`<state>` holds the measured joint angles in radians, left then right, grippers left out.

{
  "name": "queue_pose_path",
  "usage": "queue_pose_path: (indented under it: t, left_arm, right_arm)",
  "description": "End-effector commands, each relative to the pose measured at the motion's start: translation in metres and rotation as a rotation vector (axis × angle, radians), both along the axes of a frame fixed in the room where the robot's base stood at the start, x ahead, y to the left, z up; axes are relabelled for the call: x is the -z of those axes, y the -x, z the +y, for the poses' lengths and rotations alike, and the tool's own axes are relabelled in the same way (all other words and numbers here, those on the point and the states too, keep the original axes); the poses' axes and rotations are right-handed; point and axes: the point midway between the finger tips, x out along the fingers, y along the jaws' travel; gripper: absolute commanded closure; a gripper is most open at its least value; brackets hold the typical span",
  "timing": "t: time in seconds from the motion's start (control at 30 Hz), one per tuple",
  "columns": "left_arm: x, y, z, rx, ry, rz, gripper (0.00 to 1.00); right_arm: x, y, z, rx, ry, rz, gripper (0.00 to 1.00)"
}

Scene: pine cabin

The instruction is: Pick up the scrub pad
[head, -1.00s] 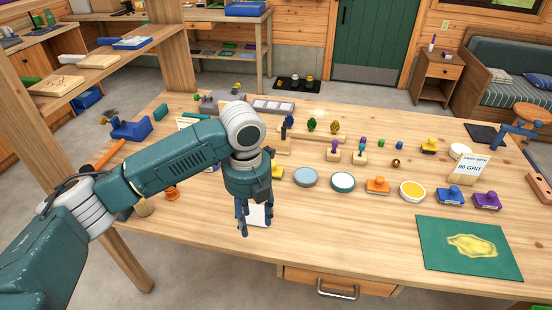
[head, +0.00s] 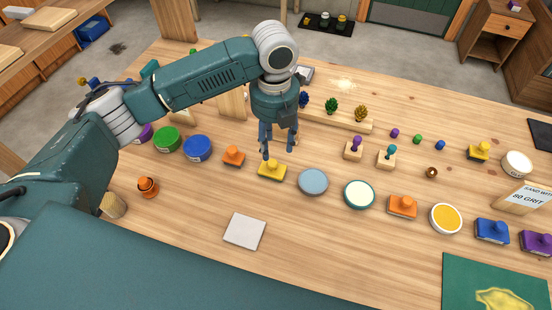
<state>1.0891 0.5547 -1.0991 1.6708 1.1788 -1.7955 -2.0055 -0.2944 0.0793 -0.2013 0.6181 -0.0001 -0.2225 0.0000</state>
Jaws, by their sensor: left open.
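A flat, pale grey square pad (head: 245,231), which I take to be the scrub pad, lies on the wooden table near its front edge. It is fully in view, with nothing on it. My left gripper (head: 278,148) is open and points down, farther back than the pad and a little to its right. Its fingers show just behind and above a yellow block with a knob (head: 272,170). I see nothing held between them. My right gripper is not in view.
An orange knobbed block (head: 233,156), a blue round lid (head: 198,148) and a grey-blue disc (head: 313,181) stand in a row behind the pad. An orange knob-like piece (head: 148,187) is to the left. Bare wood surrounds the pad.

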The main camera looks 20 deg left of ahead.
Motion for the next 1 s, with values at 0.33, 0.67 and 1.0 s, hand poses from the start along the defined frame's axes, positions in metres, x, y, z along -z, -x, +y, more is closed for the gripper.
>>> queue_pose_path:
  t: [0.33,0.67,1.0]
  left_arm:
    - [0.041,0.001,0.001,0.000,-0.002,0.001,0.55]
    - [0.084,-0.001,0.007,0.000,-0.002,0.002,0.55]
    - [0.093,-0.002,0.007,0.001,-0.002,-0.002,0.57]
  right_arm:
    - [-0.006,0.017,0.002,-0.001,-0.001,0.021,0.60]
    - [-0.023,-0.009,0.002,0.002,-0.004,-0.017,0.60]
    - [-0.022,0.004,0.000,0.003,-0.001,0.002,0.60]
